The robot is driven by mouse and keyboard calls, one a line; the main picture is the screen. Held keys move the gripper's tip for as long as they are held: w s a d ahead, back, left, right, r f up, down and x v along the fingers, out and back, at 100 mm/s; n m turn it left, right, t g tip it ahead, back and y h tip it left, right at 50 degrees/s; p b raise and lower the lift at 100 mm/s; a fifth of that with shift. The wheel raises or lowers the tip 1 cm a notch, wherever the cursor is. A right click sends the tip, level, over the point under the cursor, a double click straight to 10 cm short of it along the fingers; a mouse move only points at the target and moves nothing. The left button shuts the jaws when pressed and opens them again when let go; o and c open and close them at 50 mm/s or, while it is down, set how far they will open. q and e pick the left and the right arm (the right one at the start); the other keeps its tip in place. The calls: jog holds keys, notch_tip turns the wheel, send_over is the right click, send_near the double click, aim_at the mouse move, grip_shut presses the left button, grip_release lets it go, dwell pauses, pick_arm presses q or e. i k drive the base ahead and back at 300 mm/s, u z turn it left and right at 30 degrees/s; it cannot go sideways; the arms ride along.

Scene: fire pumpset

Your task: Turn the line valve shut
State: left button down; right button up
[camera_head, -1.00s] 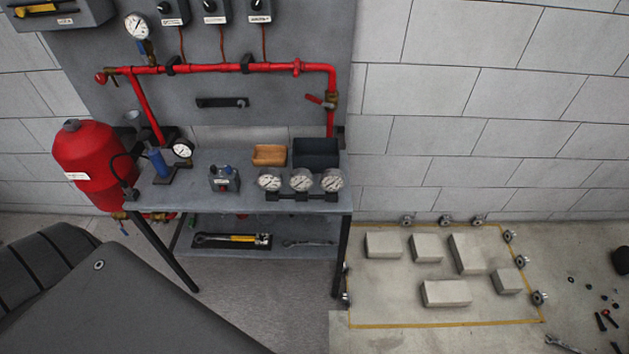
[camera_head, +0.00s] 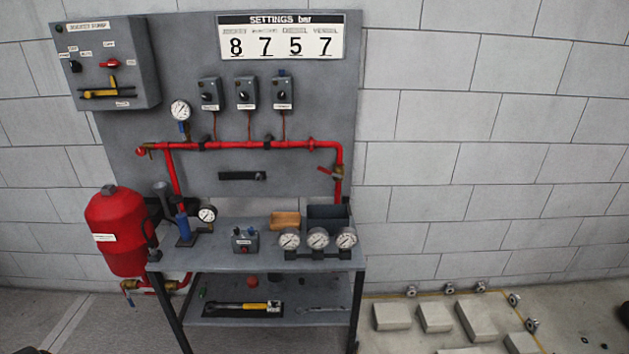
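A valve with a red lever (camera_head: 326,171) and a brass-coloured body (camera_head: 338,173) sits on the vertical drop at the right end of the red pipe (camera_head: 235,145). The lever points out to the left of the pipe and slants slightly upward, away from the pipe's line. I cannot tell its exact angle from here. Another small brass valve (camera_head: 129,286) with a blue handle is low by the red tank (camera_head: 118,230). Neither gripper shows in this view.
A grey workbench (camera_head: 225,258) stands below the pipe, bearing gauges (camera_head: 318,238), a wooden tray (camera_head: 285,219) and a dark bin (camera_head: 328,217). A control box (camera_head: 120,62) and settings sign (camera_head: 281,37) hang above. Pale blocks (camera_head: 435,317) lie on the floor right.

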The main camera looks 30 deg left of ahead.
aim_at(320, 168)
jog(key=u, duration=0.45)
jog(key=i, duration=1.3)
jog(key=z, duration=0.75)
